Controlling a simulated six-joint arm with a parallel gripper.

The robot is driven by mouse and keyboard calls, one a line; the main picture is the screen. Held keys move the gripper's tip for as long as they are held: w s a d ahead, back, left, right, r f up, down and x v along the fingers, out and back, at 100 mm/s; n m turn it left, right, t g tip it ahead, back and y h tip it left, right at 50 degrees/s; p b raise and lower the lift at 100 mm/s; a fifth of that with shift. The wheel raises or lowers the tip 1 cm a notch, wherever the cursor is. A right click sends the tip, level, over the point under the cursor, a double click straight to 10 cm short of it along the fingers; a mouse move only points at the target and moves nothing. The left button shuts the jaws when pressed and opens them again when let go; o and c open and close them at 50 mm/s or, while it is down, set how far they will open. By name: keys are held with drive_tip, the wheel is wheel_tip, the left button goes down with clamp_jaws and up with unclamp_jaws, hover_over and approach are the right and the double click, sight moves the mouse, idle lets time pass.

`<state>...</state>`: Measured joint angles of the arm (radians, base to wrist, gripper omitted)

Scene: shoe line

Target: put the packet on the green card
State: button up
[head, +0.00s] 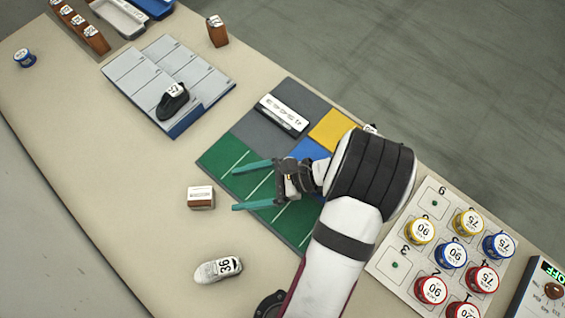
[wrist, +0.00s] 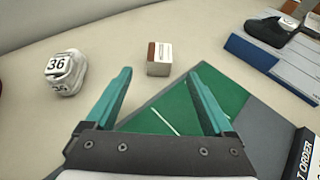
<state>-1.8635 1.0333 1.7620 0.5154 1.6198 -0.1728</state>
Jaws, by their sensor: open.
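A small white and brown box (head: 201,197), which looks like the packet, sits on the beige table just left of the green card (head: 224,155). The green card has white lines and forms the left part of a coloured mat. My gripper (head: 236,189) is open and empty over the green card, its teal fingers pointing left toward the box. In the wrist view the box (wrist: 159,58) stands upright beyond the fingertips, roughly midway between them, apart from the fingers. The green card (wrist: 172,112) shows below and between the fingers; my gripper and arm hide part of it.
A white shoe marked 36 (head: 218,269) lies near the box. A black shoe (head: 173,101) rests on a grey-blue platform (head: 130,68). A labelled black block (head: 283,115) lies on the mat's grey part. A panel of coloured tins (head: 408,265) stands right of my arm.

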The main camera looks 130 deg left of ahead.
drive_tip(key=w+a+r+m+y, duration=0.2)
drive_tip(key=w+a+r+y, duration=0.3)
drive_tip(key=w, duration=0.6)
drive_tip(key=w+r+m+y, duration=0.2)
drive_tip(key=w+r, duration=0.4)
drive_tip(key=w, duration=0.6)
drive_tip(key=w+d+r+m+t+y, duration=0.2)
drive_tip(key=w+d+r+m+t, duration=0.1)
drive_tip(key=w+d, duration=0.5)
drive_tip(key=w+d+r+m+t+y, duration=0.3)
drive_tip(key=w+d, duration=0.5)
drive_tip(key=shift+m, duration=0.4)
drive_tip(key=shift+o, duration=0.4)
drive_tip(key=d+m+t, duration=0.3)
drive_tip(key=d, duration=0.6)
drive_tip(key=shift+m+t+h, duration=0.3)
drive_tip(key=shift+h, duration=0.1)
drive_tip(key=shift+w, duration=0.15)
